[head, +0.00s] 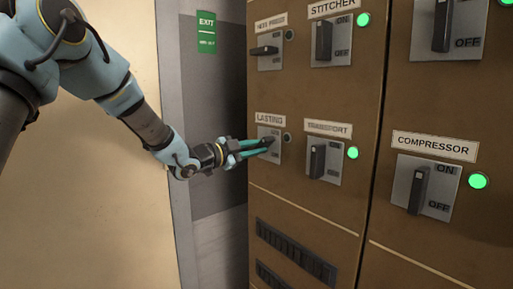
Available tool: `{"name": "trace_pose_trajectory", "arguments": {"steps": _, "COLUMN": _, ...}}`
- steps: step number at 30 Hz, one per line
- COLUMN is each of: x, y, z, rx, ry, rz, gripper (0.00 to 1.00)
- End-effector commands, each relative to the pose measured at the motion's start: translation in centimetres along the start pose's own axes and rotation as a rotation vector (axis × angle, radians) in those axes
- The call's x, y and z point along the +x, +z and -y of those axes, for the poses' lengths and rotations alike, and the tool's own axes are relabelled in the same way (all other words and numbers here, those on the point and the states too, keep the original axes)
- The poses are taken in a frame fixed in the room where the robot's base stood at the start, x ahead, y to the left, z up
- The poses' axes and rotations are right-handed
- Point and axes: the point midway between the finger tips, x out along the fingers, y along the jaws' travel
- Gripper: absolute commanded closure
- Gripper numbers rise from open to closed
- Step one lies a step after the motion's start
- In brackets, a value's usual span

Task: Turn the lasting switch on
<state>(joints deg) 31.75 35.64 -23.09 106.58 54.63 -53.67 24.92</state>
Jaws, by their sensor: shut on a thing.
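The lasting switch (275,155) is on the brown cabinet under the "LASTING" label (270,119). Its grey plate is partly covered by my gripper. Its small lamp (287,138) is dark. My gripper (266,144) reaches in from the left, with its teal fingers at the plate, shut on the dark switch handle. Only a little of the handle shows between the fingers; it looks about sideways, but its exact angle is hard to tell.
The transport switch (318,160), close on the right, has a green lamp (352,153). The heel press switch (265,50) above lies sideways with a dark lamp. The stitcher (323,41) and compressor (418,188) switches stand upright with green lamps. Vent slots (295,252) are below.

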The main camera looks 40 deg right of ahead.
Motion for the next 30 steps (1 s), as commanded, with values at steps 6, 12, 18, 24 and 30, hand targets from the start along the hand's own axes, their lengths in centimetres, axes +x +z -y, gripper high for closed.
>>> {"name": "trace_pose_trajectory", "arguments": {"steps": 6, "x": -0.05, "y": -0.03, "z": 0.03, "rx": -0.209, "ry": 0.001, "rz": 0.002, "gripper": 1.00}}
{"name": "trace_pose_trajectory", "arguments": {"steps": 12, "x": -0.08, "y": 0.00, "z": 0.06, "rx": -0.398, "ry": 0.001, "rz": 0.003, "gripper": 1.00}}
{"name": "trace_pose_trajectory", "arguments": {"steps": 18, "x": -0.05, "y": -0.05, "z": 0.04, "rx": -0.570, "ry": 0.001, "rz": 0.003, "gripper": 1.00}}
{"name": "trace_pose_trajectory", "arguments": {"steps": 24, "x": -0.08, "y": 0.02, "z": 0.01, "rx": -0.704, "ry": 0.001, "rz": 0.003, "gripper": 1.00}}
{"name": "trace_pose_trajectory", "arguments": {"steps": 30, "x": -0.07, "y": 0.06, "z": -0.06, "rx": -0.791, "ry": 0.001, "rz": 0.003, "gripper": 1.00}}
